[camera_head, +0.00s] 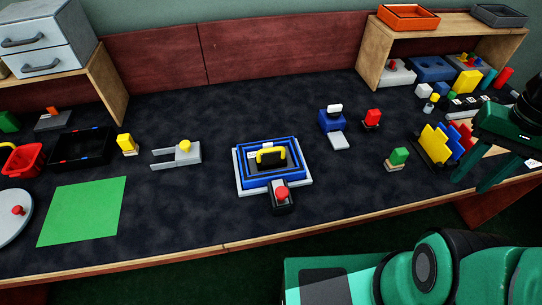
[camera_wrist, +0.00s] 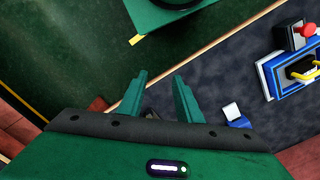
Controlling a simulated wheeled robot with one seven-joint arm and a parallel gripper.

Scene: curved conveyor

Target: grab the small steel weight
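I cannot pick out the small steel weight with certainty. A small grey piece with a yellow top (camera_head: 431,103) stands at the right of the table in the head view and may be it; its material is too small to tell. My gripper (camera_head: 471,184) is at the right, in front of that piece and above the table's front edge. Its two green fingers are apart with nothing between them. In the wrist view my gripper (camera_wrist: 160,77) also shows open and empty, and no steel weight can be made out there.
A rack of yellow, blue and red plates (camera_head: 440,144) stands beside my gripper. A green-topped block (camera_head: 398,157) is left of it. A wooden shelf (camera_head: 374,62) stands at the back right. A blue-framed fixture (camera_head: 243,163) sits mid-table. Bare dark table lies between.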

